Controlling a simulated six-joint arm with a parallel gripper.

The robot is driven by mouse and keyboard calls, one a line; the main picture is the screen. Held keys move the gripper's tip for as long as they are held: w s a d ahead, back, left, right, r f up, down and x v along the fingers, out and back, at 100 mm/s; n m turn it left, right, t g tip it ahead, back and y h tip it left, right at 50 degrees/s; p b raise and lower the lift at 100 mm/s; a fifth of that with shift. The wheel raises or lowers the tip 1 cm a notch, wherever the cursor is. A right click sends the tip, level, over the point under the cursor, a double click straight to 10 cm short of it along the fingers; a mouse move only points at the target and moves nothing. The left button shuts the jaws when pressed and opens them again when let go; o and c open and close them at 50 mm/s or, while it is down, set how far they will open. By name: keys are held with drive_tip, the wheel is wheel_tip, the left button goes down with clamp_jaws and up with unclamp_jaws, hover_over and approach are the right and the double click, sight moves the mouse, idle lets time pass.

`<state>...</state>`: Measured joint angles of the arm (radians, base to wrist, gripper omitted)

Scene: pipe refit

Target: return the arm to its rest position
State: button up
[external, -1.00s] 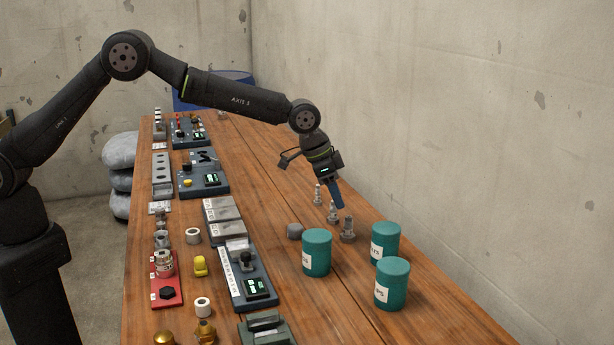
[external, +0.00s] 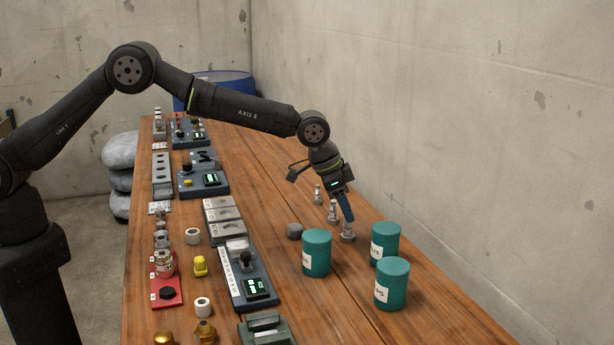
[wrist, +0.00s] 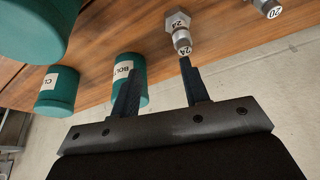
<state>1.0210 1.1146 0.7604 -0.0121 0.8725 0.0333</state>
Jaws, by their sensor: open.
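My gripper (external: 347,216) is open, pointing down over the right side of the wooden table. In the external view its fingertips overlap the top of the nearest grey bolt (external: 347,237). In the wrist view my gripper (wrist: 158,78) has its two dark fingers spread with nothing between them. A grey bolt marked 24 (wrist: 180,35) stands just beyond the tip of the right finger there. Whether the finger touches it I cannot tell. My arm is stretched out over the table, away from its base.
Three teal canisters, one in front (external: 392,283), one at left (external: 317,252) and one at right (external: 385,241), stand near my gripper. Two more bolts (external: 332,211) and a grey nut (external: 295,231) are close by. Panels and fittings fill the table's left side. A concrete wall (external: 440,120) rises at right.

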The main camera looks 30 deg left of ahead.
drive_tip(key=s+r, duration=0.5)
drive_tip(key=s, duration=0.3)
drive_tip(key=w+a+n, duration=0.1)
drive_tip(key=w+a, duration=0.3)
drive_tip(key=a, duration=0.9)
drive_tip(key=w+a, duration=0.4)
drive_tip(key=a, duration=0.9)
drive_tip(key=w+a+f, duration=0.1)
drive_tip(key=w+f, duration=0.2)
drive_tip(key=w, duration=0.2)
drive_tip(key=shift+a+f, duration=0.25)
drive_tip(key=shift+f, duration=0.15)
